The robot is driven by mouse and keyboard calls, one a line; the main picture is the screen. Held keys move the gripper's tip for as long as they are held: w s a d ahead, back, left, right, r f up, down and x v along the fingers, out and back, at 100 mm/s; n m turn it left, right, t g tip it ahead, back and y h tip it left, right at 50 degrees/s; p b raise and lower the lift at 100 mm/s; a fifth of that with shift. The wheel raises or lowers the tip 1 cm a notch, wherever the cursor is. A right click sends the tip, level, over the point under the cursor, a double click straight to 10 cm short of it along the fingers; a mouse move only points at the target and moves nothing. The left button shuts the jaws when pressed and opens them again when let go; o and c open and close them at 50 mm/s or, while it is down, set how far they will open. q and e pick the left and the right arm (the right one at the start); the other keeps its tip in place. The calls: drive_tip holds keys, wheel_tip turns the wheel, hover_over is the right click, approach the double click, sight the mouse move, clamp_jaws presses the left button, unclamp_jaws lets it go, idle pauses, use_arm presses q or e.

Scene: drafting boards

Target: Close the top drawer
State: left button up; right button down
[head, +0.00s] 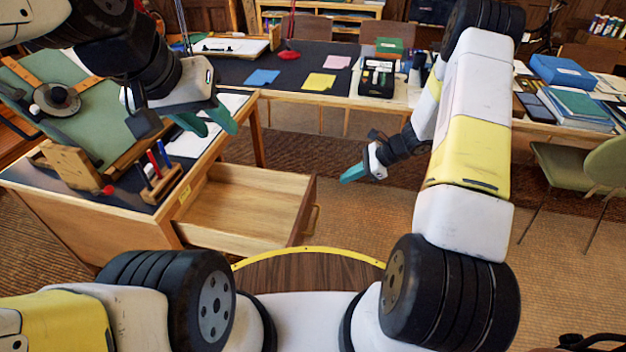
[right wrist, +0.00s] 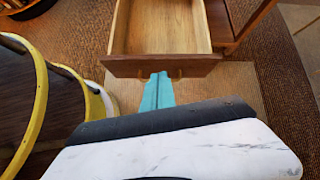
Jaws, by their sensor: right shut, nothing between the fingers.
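The top drawer (head: 250,205) is pulled out of the wooden drafting desk (head: 140,225) on the left and looks empty. Its front panel faces right and carries a handle (head: 312,220). In the right wrist view the open drawer (right wrist: 160,28) lies ahead, with its front panel (right wrist: 165,66) nearest. My right gripper (head: 352,174) is shut and empty, to the right of the drawer front. In the right wrist view its teal fingers (right wrist: 158,90) lie together just short of the panel; whether they touch it I cannot tell. My left gripper (head: 212,124) is above the desk top, its teal fingers apart.
A pen stand (head: 160,180) and a wooden block (head: 75,168) stand on the desk near my left gripper. A long table (head: 300,75) with papers and books runs along the back. A green chair (head: 580,170) stands at the right. Carpeted floor is free right of the drawer.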

wheel_tip(320, 180, down, 7)
drive_tip(key=m, duration=0.2)
approach(306, 205)
drive_tip(key=shift+x, duration=3.2)
drive_tip(key=shift+d+f, duration=0.15)
drive_tip(key=shift+d, duration=0.05)
